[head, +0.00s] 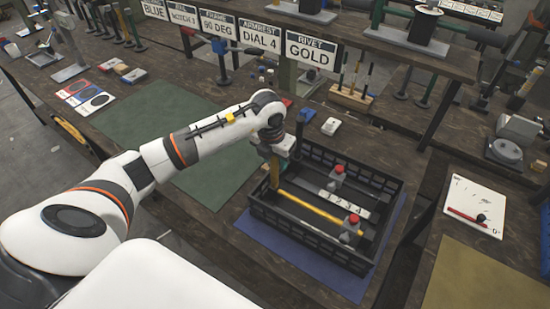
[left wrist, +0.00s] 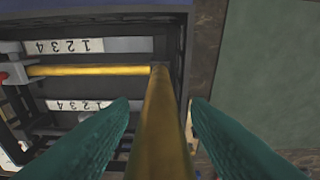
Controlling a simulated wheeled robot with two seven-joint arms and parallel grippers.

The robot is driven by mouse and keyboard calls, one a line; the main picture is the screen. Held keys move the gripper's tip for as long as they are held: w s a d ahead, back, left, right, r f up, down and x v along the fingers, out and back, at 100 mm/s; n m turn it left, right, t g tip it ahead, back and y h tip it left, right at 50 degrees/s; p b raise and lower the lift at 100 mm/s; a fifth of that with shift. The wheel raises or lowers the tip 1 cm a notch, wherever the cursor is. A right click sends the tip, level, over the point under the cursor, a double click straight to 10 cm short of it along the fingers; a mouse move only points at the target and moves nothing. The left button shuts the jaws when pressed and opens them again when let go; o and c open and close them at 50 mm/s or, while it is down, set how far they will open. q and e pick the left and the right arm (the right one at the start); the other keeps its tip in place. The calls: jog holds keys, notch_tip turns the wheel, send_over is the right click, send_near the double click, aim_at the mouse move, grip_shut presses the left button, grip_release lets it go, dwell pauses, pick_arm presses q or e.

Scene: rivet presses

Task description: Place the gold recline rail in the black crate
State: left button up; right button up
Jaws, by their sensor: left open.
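The black crate (head: 300,228) stands on a blue mat at the right of the head view. A gold rail (head: 308,206) lies inside it, with a grey block and red knob (head: 352,222) at its near end. A gold post (head: 274,172) rises at the rail's far end, seemingly joined to it. In the left wrist view, the gold rail (left wrist: 95,70) runs across the crate and the gold post (left wrist: 160,125) stands between the fingers. My left gripper (left wrist: 160,103) is open around the post, with gaps on both sides. My right gripper is not in view.
White strips numbered 1 2 3 4 (head: 346,207) and a second red-knobbed block (head: 337,173) are inside the crate. A green mat (head: 150,120) is clear left of it. Signs (head: 310,50) and a wooden tool block (head: 351,97) stand behind. A white board (head: 475,207) lies right.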

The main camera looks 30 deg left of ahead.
pick_arm(q)
notch_tip(320, 180, up, 12)
jog(key=s+b, duration=0.1)
jog(key=b, duration=0.1)
jog(key=shift+s+b, duration=0.4)
